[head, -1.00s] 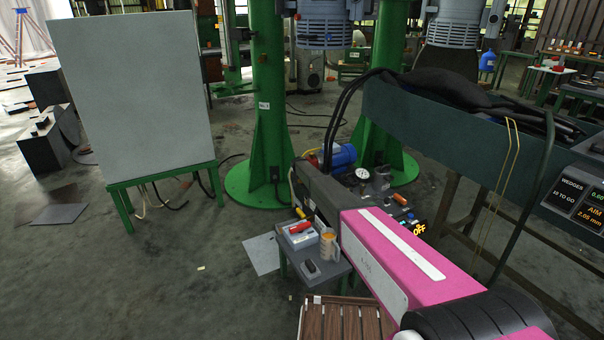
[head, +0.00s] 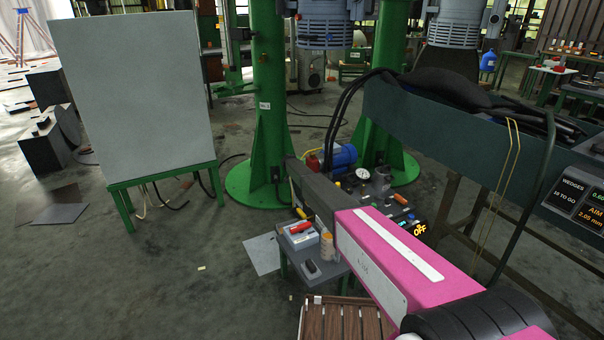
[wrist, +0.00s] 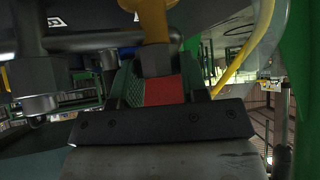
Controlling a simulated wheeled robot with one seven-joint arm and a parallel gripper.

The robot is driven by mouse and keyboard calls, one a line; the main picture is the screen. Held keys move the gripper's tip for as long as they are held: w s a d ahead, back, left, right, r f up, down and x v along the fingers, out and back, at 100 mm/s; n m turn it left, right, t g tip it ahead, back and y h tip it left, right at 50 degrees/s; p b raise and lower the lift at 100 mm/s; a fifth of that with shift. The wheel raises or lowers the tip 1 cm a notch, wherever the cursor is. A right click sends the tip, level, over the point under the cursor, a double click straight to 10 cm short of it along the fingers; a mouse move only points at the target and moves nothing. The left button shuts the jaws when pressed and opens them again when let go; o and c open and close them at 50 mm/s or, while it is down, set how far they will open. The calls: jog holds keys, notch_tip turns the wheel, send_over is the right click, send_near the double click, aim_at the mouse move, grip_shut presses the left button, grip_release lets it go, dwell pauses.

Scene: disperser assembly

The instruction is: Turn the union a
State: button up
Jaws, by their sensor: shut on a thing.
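A red patch (wrist: 163,91) shows between the pads, below the fitting. A dark hex nut (wrist: 40,82) on another pipe hangs to the left, apart from the jaws. In the head view my arm hides the gripper and the fitting.
A yellow hose (wrist: 245,50) curves close on the right in the wrist view. In the head view, green columns (head: 267,110) stand beyond my arm. A small table with a grey-and-red box (head: 299,236) and an orange-topped jar (head: 327,246) stands close by. Open floor lies left.

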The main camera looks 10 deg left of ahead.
dwell(0.3)
jog(key=o, duration=0.9)
jog(key=v, duration=1)
jog(key=shift+s+a+r, duration=0.15)
jog(key=shift+s+r, duration=0.05)
jog(key=shift+r, duration=0.1)
jog(key=shift+s, duration=0.1)
